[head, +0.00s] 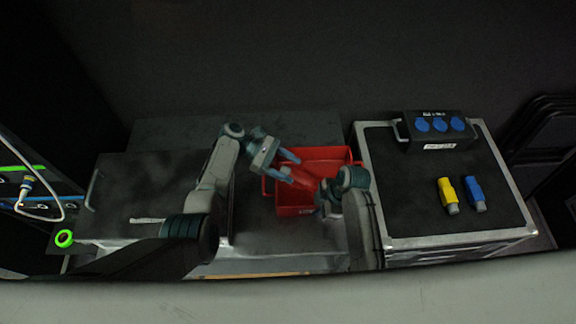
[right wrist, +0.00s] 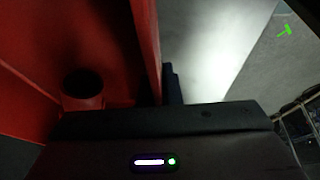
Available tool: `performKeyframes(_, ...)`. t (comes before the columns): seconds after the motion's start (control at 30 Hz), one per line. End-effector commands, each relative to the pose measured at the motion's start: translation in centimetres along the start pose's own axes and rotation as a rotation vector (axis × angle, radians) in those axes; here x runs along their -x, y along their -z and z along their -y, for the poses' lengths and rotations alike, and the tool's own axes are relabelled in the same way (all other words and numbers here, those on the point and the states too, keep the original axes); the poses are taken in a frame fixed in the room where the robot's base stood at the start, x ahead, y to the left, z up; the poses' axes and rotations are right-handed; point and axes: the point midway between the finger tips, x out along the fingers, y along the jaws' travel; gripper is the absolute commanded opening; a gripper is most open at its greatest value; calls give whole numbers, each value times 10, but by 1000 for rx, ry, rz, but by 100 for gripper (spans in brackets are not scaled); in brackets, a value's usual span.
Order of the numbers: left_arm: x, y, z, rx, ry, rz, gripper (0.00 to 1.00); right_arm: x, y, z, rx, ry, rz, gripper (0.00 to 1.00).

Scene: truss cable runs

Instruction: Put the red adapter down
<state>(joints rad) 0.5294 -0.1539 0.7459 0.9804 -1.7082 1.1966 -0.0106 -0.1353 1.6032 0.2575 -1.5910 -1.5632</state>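A bright red piece (head: 303,179), which looks like the red adapter, shows over the red bin (head: 296,211) between my two grippers. Its outline blends with the bin. My left gripper (head: 289,164) is above the left part of the bin, its two blue-tipped fingers apart with nothing clear between them. My right gripper (head: 322,192) is low at the bin's right part, close to the red piece; its fingers are mostly hidden. In the right wrist view a red round part with a dark opening (right wrist: 83,88) shows beside a red wall (right wrist: 148,45). I cannot tell whether the right gripper holds it.
A case (head: 400,205) on the right carries a yellow adapter (head: 447,195), a blue adapter (head: 475,193) and a black box with blue sockets (head: 437,129). A dark case (head: 130,190) stands on the left. A green ring (head: 64,238) and white cable (head: 40,216) are at far left.

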Motion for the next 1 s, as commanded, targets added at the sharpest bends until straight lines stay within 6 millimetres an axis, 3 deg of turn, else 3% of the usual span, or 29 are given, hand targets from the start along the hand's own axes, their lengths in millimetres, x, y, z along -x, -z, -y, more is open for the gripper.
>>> performKeyframes(0.33,0,-1,0,0,0,0,62,0,0,0,0,-1,0,0)
performKeyframes(0.5,5,-13,0,-3,0,0,62,0,0,0,0,-1,0,0)
performKeyframes(0.8,77,-11,0,0,-2,-3,62,0,0,0,0,-1,-1,0)
performKeyframes(1.0,111,-11,0,1,-1,-2,62,0,0,0,0,-1,-1,0)
